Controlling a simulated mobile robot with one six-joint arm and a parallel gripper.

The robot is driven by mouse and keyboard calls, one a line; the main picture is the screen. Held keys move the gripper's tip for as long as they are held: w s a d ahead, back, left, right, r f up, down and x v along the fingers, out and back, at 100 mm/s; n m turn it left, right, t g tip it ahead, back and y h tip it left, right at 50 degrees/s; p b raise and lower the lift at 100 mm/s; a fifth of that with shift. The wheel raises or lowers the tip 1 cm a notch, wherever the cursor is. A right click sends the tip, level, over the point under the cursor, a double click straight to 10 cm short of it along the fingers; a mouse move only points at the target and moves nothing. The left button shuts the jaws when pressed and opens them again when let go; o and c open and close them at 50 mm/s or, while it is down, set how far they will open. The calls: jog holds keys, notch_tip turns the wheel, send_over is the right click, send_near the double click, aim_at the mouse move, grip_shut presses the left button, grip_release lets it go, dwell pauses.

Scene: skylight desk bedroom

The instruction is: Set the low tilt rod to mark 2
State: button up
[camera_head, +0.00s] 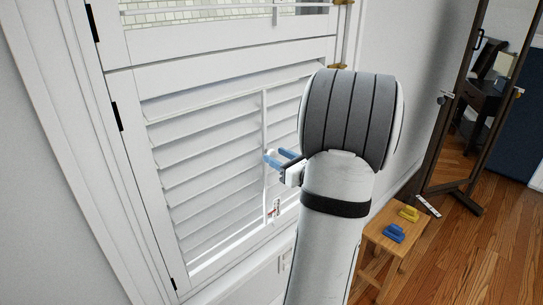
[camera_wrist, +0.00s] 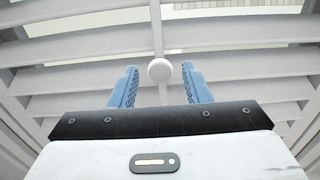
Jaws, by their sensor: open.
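The low tilt rod (camera_head: 264,125) is a thin white upright bar on the front of the white louvred lower shutter panel (camera_head: 185,182). In the wrist view the rod (camera_wrist: 157,28) runs up from a round white knob (camera_wrist: 159,69). My gripper (camera_head: 280,157) has blue fingers and is beside the rod at about mid-panel. In the wrist view my gripper (camera_wrist: 160,82) is open, with the knob showing between its two fingertips. I cannot tell whether either finger touches it. A small white piece with red (camera_head: 275,208) is near the rod's lower end; no mark numbers are readable.
An upper shutter panel (camera_head: 210,38) is above the lower one. A small wooden stool (camera_head: 372,236) with a blue block (camera_head: 393,232) and a yellow block (camera_head: 408,213) stands at right. A dark-framed mirror (camera_head: 463,95) stands behind it. Wood floor is clear at lower right.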

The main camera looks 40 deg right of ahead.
jog(key=s, duration=0.5)
jog(key=shift+d, duration=0.15)
jog(key=shift+w, duration=0.1)
jog(key=s+a+f+n+g+y, duration=0.1)
jog(key=a+n+g+y, duration=0.45)
jog(key=a, duration=0.85)
jog(key=a+f+n+g+y, duration=0.2)
jog(key=a+n+g, duration=0.4)
jog(key=a+n, duration=0.6)
jog(key=s+a+n+g+h, duration=0.2)
jog(key=s+a+n+h, duration=0.1)
jog(key=n, duration=0.6)
jog(key=s+a+n+g+h+p, duration=0.1)
jog(key=s+a+n+g+h, duration=0.1)
jog(key=s+n+h, duration=0.3)
jog(key=shift+s+a+n+h+p, duration=0.35)
jog(key=shift+s+a+n, duration=0.35)
jog(key=shift+s+n, duration=0.85)
jog(key=shift+w+f+n, duration=0.1)
jog(key=shift+w+n, duration=0.2)
